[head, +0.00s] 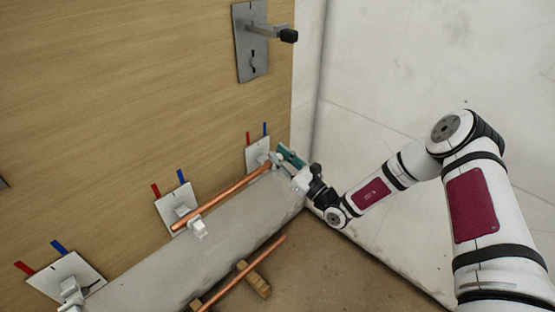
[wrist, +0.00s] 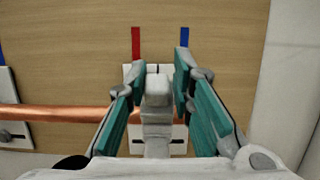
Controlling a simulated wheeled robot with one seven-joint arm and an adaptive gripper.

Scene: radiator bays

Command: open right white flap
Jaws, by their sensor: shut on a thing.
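The right white flap (wrist: 157,92) is part of a white wall clamp on a pale plate (head: 251,151) at the right end of the wooden panel. Red and blue strips stand above that plate. My gripper (head: 279,160) is at this clamp, and its teal fingers (wrist: 158,80) are shut on the flap, one on each side. A copper pipe (head: 225,195) runs from the middle clamp (head: 185,212) to the right one. In the wrist view the pipe (wrist: 65,113) passes behind the left finger. My fingers partly hide the flap, and I cannot tell how far it is open.
Another white clamp (head: 70,290) is at the lower left. A grey plate with a lever (head: 267,29) is higher on the panel. A grey ledge (head: 225,238) runs below the clamps. A second copper pipe rests on wooden blocks (head: 255,279) on the floor. A white wall (head: 400,75) is close on the right.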

